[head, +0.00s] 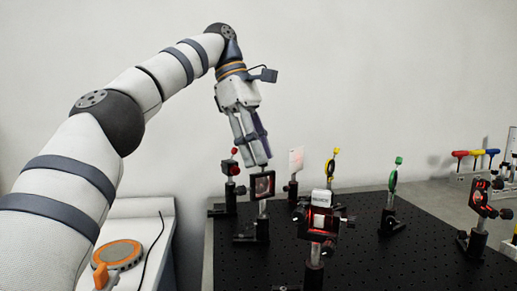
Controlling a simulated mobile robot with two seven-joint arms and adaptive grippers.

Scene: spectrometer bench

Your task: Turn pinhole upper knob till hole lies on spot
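My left gripper (258,164) points down just above or in front of a small square optic mount (262,186) with a reddish face on a post. Its fingers lie close together in this view, and I cannot tell whether they are open or touching a knob. I cannot tell for sure which mount is the pinhole. A mount with a red knob on top (234,151) stands just left of the fingertips. A white card (296,160) stands behind to the right. The hole and the spot are too small to make out. My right gripper is not in view.
The black breadboard (356,263) carries a labelled device (321,198) with red glow, a yellow-topped mount (331,168), a green-topped mount (392,176) and a red-lit mount (481,197). Coloured-handle tools (475,153) stand back right. A side table holds an orange-rimmed disc (117,254).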

